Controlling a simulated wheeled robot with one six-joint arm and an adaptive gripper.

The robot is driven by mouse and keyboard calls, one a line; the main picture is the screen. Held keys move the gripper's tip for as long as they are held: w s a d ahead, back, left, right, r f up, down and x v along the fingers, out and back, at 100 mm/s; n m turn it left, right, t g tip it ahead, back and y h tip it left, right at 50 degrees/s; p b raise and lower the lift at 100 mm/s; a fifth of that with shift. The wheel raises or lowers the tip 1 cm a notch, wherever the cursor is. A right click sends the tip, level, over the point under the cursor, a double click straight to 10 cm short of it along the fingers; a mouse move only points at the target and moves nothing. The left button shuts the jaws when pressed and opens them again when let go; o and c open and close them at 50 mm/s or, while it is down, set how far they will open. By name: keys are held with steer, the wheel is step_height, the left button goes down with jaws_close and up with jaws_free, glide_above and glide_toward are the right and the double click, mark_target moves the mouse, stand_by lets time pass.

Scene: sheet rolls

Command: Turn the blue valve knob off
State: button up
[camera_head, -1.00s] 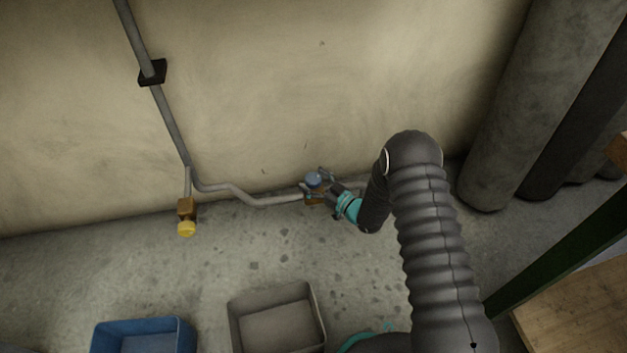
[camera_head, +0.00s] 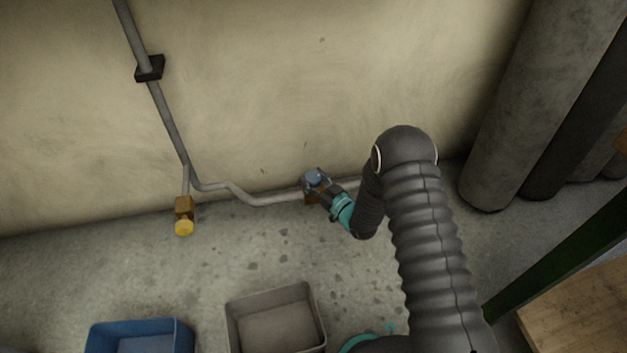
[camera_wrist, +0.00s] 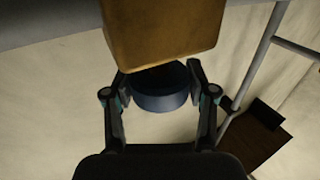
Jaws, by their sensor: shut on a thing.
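The blue valve knob (camera_head: 313,177) sits on a brass valve body (camera_head: 312,196) on the grey pipe low along the wall. In the wrist view the round blue knob (camera_wrist: 160,98) lies between my two fingers, below the large brass block (camera_wrist: 160,35). My gripper (camera_head: 318,180) reaches it from the lower right and is shut on the knob, with one finger on each side. The knob's far side and the gripper's finger pads are partly hidden. Any turn of the knob is hard to tell.
A yellow knob (camera_head: 184,227) on a second brass valve (camera_head: 183,207) stands to the left on the pipe. A blue bin (camera_head: 185,335) and a grey bin (camera_head: 318,318) stand on the floor. Large grey cylinders (camera_head: 500,150) stand at the right.

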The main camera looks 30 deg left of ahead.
steer(key=o, duration=1.2)
steer(key=shift+d, duration=0.1)
steer(key=v, duration=1.1)
steer(key=shift+s+d, duration=0.15)
steer(key=shift+d, duration=0.25)
